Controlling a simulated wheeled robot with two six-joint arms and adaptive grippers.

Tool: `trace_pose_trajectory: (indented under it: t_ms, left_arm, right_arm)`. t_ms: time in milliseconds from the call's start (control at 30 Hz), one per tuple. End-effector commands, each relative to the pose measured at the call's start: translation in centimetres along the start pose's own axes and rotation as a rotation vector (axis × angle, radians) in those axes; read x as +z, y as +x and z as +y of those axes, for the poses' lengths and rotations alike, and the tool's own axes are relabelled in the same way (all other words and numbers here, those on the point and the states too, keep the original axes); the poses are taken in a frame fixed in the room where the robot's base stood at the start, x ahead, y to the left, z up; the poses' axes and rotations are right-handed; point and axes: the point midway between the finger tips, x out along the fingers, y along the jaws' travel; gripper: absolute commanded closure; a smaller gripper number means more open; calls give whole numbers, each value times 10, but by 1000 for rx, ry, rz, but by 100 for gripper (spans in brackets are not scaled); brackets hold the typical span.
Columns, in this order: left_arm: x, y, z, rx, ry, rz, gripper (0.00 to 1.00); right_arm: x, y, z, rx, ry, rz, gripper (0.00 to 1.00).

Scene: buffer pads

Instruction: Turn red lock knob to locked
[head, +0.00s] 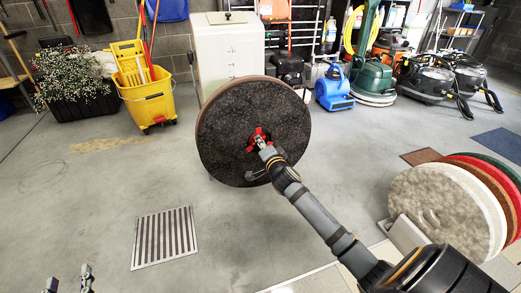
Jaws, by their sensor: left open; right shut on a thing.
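The red lock knob (252,137) sits at the centre of a large round dark pad (222,130), which faces me upright in the middle of the head view. My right gripper (261,142) reaches in from the lower right and is shut on the red knob, covering part of it. The knob's exact angle is hard to tell at this size. My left gripper (68,280) shows only at the bottom left edge; it is open and empty, far from the knob.
Coloured round pads (445,212) stand in a holder at the right. A floor grate (164,237) lies at the lower left. A yellow mop bucket (148,100), a white cabinet (228,50) and floor machines (374,80) line the back. The left floor is mostly clear.

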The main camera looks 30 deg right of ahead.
Motion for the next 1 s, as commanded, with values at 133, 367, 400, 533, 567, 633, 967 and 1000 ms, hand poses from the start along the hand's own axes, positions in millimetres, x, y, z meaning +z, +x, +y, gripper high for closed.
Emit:
trace_pose_trajectory:
  t_ms: [133, 367, 400, 533, 567, 633, 967, 1000]
  left_arm:
    - [3, 0, 0, 0, 0, 1, 49]
    - [7, 0, 0, 0, 0, 0, 49]
    - [12, 0, 0, 0, 0, 0, 49]
    - [21, 1, 0, 0, 0, 0, 49]
    - [21, 1, 0, 0, 0, 0, 49]
    - [21, 1, 0, 0, 0, 0, 49]
    - [20, 1, 0, 0, 0, 0, 49]
    - [20, 1, 0, 0, 0, 0, 49]
  right_arm:
    - [0, 0, 1, 3, 79, 0, 100]
    - [1, 0, 2, 2, 115, 0, 100]
    - [1, 0, 3, 1, 172, 0, 100]
    - [1, 0, 2, 0, 389, 0, 100]
    - [1, 0, 2, 1, 423, 0, 100]
    - [0, 0, 1, 1, 468, 0, 100]
    - [0, 0, 0, 2, 475, 0, 70]
    - [0, 0, 0, 2, 474, 0, 70]
